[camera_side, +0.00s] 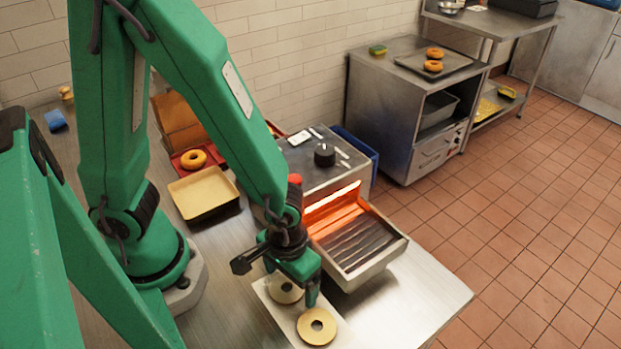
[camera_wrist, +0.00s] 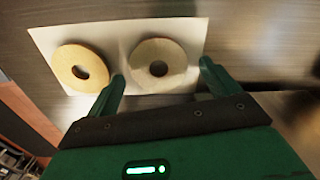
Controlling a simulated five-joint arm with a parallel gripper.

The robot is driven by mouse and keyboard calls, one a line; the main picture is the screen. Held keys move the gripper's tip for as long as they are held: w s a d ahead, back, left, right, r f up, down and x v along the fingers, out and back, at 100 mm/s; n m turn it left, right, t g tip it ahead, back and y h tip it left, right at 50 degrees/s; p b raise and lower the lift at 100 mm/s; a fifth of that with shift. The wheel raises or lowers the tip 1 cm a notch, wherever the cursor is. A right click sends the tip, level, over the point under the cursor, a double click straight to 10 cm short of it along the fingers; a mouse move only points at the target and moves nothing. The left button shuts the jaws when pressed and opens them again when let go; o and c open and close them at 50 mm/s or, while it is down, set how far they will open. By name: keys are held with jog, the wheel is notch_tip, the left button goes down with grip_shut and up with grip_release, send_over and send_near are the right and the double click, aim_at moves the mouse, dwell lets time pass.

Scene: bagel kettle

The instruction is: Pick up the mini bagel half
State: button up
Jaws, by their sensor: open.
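Two ring-shaped mini bagel halves lie flat on a white board on the steel counter. In the side view, the nearer, tan half (camera_side: 317,339) is in full sight. The paler half (camera_side: 285,299) is under my gripper (camera_side: 291,284), which partly covers it. In the wrist view, the paler half (camera_wrist: 158,47) lies between my open fingers (camera_wrist: 163,75), one on each side. The tan half (camera_wrist: 60,66) lies outside the left finger. My gripper is empty. I cannot tell how high the fingertips are above the board.
A toaster-like machine (camera_side: 325,177) with a glowing slot and a metal chute (camera_side: 385,254) stands close to my gripper's right. A beige tray (camera_side: 203,195) and a bagel on a red tray (camera_side: 193,160) are behind left. The counter's right front corner (camera_side: 430,293) is clear.

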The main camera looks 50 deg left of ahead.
jog(key=c, duration=1)
jog(key=shift+c, duration=0.2)
jog(key=shift+r, duration=0.2)
notch_tip(320, 180, up, 10)
jog(key=shift+f, duration=0.15)
dwell(0.3)
jog(key=shift+w, duration=0.1)
dwell(0.5)
